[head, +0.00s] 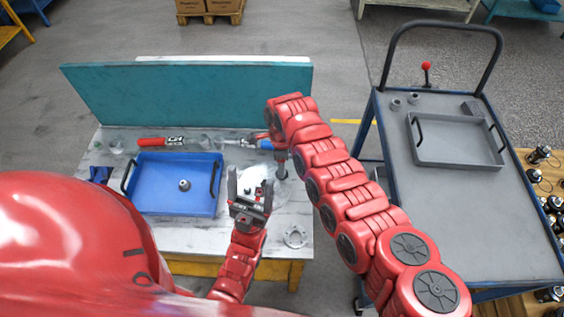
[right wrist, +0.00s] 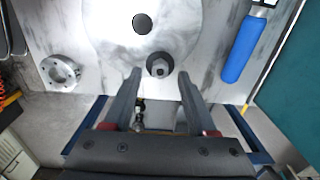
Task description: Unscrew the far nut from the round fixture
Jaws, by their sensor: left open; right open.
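The round fixture (head: 258,176) is a pale disc on the white table, partly hidden by my grippers in the head view. In the right wrist view its smooth face (right wrist: 105,25) shows a dark round hole and a grey nut (right wrist: 158,65) near its edge. My right gripper (right wrist: 159,76) is open; its fingertips are on either side of that nut, and I cannot tell whether they touch it. My left gripper (head: 250,181) is open in front of the fixture, fingers pointing away from me. A small metal part (head: 184,184) lies in the blue tray (head: 150,208).
A metal flange (head: 295,236) lies at the table's front right. A red-handled tool (head: 153,142) and a blue-handled tool (right wrist: 238,55) lie behind. A teal panel (head: 190,95) closes the back. A cart (head: 465,230) with a grey tray (head: 455,158) stands right.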

